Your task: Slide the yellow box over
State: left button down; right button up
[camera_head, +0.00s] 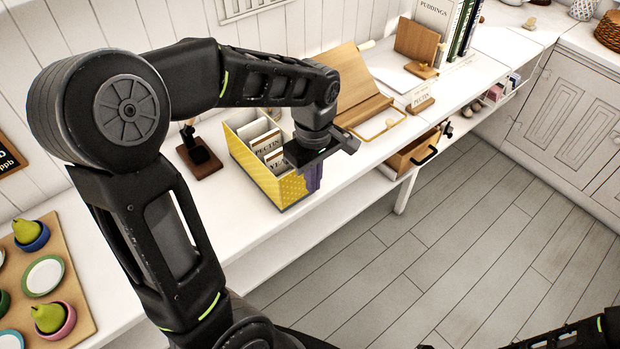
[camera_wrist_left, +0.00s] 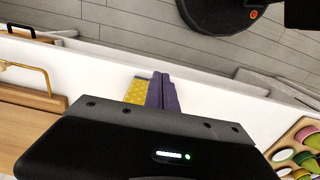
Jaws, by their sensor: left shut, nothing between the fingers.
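The yellow box (camera_head: 245,155) stands upright on the white counter, open at the top, with several labelled packets inside. It has a dotted yellow side, and a piece of it shows in the left wrist view (camera_wrist_left: 136,91). My left gripper (camera_head: 314,182) is shut and empty, its purple fingers pointing down beside the box's right end. The fingers also show in the left wrist view (camera_wrist_left: 162,92), right against the yellow in the picture. I cannot tell whether they touch the box. The gripper body hides part of the box. My right gripper is not in view.
A wooden stand (camera_head: 362,105) and a wooden drawer (camera_head: 408,158) lie to the right. A small dark-based stand (camera_head: 198,158) is left of the box. A wooden board (camera_head: 75,265) with pears and dishes is at far left. The counter's front edge is close to the box.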

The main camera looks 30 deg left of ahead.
aim_at(304, 194)
pick_arm(q)
jog(key=a+f, duration=0.1)
jog(key=f, duration=0.1)
jog(key=a+f+p, duration=0.1)
jog(key=f, duration=0.2)
jog(key=w+a+f, duration=0.1)
jog(key=f, duration=0.2)
jog(key=shift+f+p, duration=0.1)
jog(key=shift+p, duration=0.3)
jog(key=shift+a, duration=0.45)
jog(key=shift+w+a+f, duration=0.1)
jog(key=shift+w+a, duration=0.05)
jog(key=shift+a, duration=0.2)
jog(key=w+a, duration=0.1)
jog(key=a, duration=0.3)
jog(key=w+a+b, duration=0.1)
jog(key=a, duration=0.3)
jog(key=w+a, duration=0.1)
jog(key=a, duration=0.3)
jog(key=shift+w+a+b, duration=0.15)
jog(key=shift+b, duration=0.15)
